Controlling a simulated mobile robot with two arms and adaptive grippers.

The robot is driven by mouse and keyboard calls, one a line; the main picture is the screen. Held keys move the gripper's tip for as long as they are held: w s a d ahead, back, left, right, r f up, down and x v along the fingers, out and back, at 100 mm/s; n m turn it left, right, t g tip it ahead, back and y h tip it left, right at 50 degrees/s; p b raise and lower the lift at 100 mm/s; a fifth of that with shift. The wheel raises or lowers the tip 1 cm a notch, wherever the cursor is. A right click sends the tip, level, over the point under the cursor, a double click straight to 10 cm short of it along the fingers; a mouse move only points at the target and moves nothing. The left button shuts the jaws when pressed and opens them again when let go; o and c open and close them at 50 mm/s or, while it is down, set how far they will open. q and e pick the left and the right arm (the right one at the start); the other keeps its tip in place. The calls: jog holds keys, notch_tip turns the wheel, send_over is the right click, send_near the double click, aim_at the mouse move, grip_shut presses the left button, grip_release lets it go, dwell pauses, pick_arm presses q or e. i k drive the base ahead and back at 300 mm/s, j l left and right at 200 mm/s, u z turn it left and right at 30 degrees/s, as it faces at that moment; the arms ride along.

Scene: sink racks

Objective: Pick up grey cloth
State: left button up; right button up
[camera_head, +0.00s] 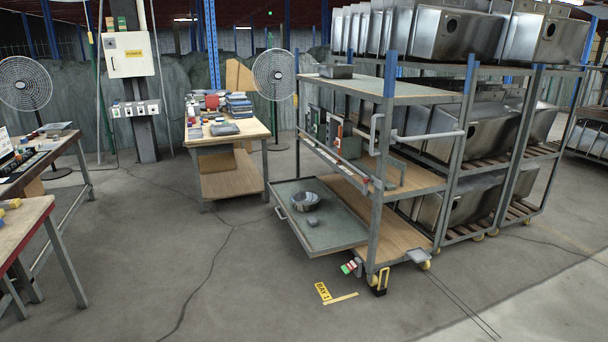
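A flat grey item (225,129), possibly the grey cloth, lies on the front part of the wooden-topped workbench (252,131) left of centre. A small grey lump (313,222) lies beside a round metal bowl (305,201) on the pulled-out tray (335,236) of the cart. A light grey piece (418,256) shows at the cart's lower right corner. All are too small to tell which is cloth. Neither of my grippers is in view.
The cart (400,92) stands in front of racks holding several steel sinks (446,35). Two benches (20,222) are at the left edge. Fans (274,75) stand behind. The grey floor (190,265) at the front left is clear.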

aim_at(312, 222)
jog(key=i+u, duration=0.35)
jog(key=i, duration=1.65)
